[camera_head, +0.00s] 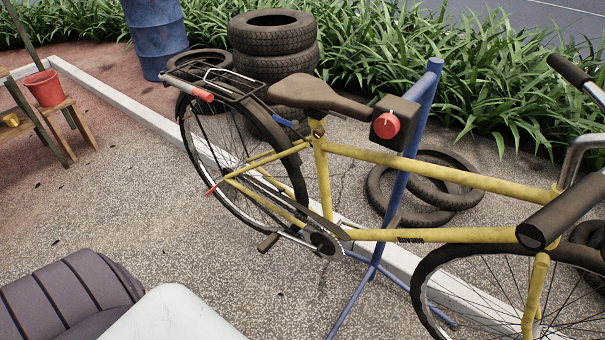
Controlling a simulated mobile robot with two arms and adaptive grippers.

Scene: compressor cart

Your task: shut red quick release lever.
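A yellow bicycle (430,168) is held on a blue stand (403,175), its rear wheel toward the left. A small red lever (212,189) sits at the rear wheel's hub, where the yellow frame tubes meet. It points down and to the left, out past the end of the frame. It is too small here to tell how far it stands out from the wheel. Neither of my grippers shows in this view, and nothing touches the lever.
A red knob (386,125) is on the stand's dark clamp. A blue lever (283,122) is below the saddle (315,95). Loose tyres (425,190) lie behind the bicycle. Stacked tyres (275,45) and a blue barrel (156,38) stand behind.

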